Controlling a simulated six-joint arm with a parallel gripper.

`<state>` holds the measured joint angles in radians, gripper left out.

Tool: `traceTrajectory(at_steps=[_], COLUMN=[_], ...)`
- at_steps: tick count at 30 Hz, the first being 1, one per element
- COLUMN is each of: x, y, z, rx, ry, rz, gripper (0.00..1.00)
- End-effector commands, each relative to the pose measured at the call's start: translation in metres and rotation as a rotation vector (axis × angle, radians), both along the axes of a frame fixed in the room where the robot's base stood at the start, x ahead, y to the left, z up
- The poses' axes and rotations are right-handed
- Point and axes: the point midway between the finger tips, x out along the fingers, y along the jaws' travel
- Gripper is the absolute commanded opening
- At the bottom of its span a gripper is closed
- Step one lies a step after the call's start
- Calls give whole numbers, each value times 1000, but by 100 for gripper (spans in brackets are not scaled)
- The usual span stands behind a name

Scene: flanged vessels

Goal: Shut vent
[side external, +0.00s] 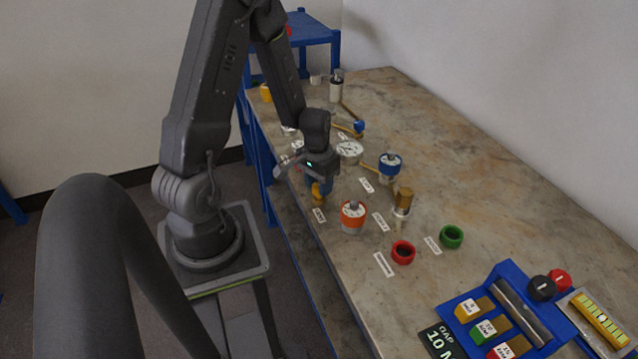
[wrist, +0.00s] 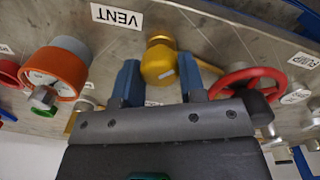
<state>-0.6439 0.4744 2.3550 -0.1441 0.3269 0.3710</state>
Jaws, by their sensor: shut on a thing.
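The vent is a brass-yellow fitting (wrist: 158,62) with a rounded head, beside a white label reading VENT (wrist: 117,16) in the wrist view. My gripper (wrist: 165,80) has its two blue fingers on either side of this fitting and is shut on it. In the side view my gripper (side external: 318,187) points down at the near left edge of the bench, and a little of the yellow fitting (side external: 318,194) shows at its fingers. The lower part of the fitting is hidden by the gripper, and I cannot tell how far it is turned.
An orange-ringed gauge (wrist: 58,75) and a red handwheel (wrist: 248,82) stand close on either side of my gripper. A blue-capped fitting (side external: 390,163), a brass cylinder (side external: 403,202), red ring (side external: 403,252) and green ring (side external: 451,237) stand nearby.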

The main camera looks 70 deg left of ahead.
Motion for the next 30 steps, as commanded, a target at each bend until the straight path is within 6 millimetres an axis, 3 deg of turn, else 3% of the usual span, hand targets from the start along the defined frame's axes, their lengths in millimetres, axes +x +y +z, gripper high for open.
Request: traceTrajectory(at_steps=[18, 30], x=[0, 0], y=[0, 0], z=[1, 1], rx=[0, 1], ry=[-2, -2], rz=[535, 690], gripper=[14, 14])
